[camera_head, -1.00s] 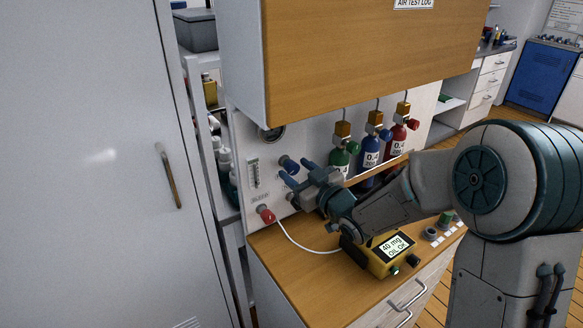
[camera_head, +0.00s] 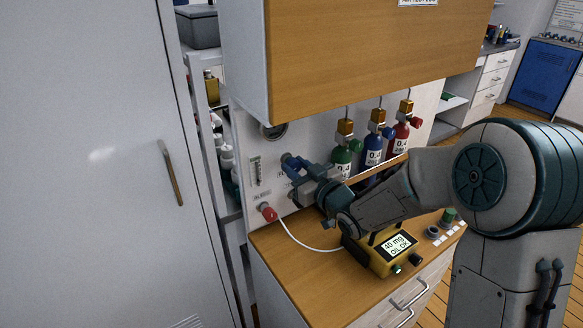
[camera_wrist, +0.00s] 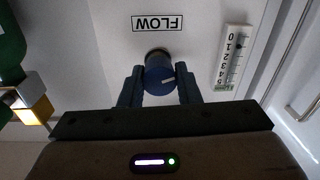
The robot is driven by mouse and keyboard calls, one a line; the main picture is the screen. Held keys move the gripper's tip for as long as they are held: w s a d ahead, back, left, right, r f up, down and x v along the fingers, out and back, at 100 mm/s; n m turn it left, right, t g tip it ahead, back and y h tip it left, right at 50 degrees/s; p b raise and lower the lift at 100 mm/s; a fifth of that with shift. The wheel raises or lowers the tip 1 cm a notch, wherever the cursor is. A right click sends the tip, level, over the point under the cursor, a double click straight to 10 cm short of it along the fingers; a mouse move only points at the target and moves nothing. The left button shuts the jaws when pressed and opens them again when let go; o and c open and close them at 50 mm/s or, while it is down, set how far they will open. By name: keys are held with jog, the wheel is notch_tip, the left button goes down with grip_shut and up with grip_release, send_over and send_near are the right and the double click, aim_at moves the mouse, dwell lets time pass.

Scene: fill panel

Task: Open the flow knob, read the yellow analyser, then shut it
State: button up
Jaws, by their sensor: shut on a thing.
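The blue flow knob (camera_wrist: 159,75) is on the white panel under the FLOW label, which appears upside down in the wrist view. My gripper (camera_wrist: 160,88) has one finger on each side of the knob and is shut on it. A pale mark shows on the knob's face. In the head view my gripper (camera_head: 296,172) is against the panel and mostly hides the knob. The yellow analyser (camera_head: 378,263) stands on the wooden counter below my arm. Its lit screen shows 40 mg, with a smaller line that looks like OIL OK.
A flow scale (camera_wrist: 232,57) is on the panel beside the knob. A red knob (camera_head: 268,213) with a white hose (camera_head: 298,240) is lower on the panel. Green, blue (camera_head: 374,150) and red cylinders stand right of my gripper. A wooden cabinet (camera_head: 370,55) overhangs the counter.

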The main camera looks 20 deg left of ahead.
jog(key=m, duration=0.3)
jog(key=shift+d+f+b, duration=0.2)
jog(key=shift+f+b, duration=0.05)
jog(key=shift+b, duration=0.15)
jog(key=m, duration=0.3)
jog(key=shift+d+m, duration=0.1)
jog(key=shift+m, duration=0.3)
jog(key=m+p, duration=0.1)
jog(key=m, duration=0.5)
jog(key=shift+m+t, duration=0.4)
jog(key=m+p, duration=0.1)
jog(key=m, duration=0.3)
jog(key=shift+m, duration=0.3)
jog(key=m+p, duration=0.1)
jog(key=m, duration=0.3)
jog(key=shift+s+f+t+h+p, duration=0.1)
jog(key=shift+f+t+h+p, duration=0.05)
jog(key=shift+t+h+p, duration=0.2)
jog(key=shift+m, duration=0.4)
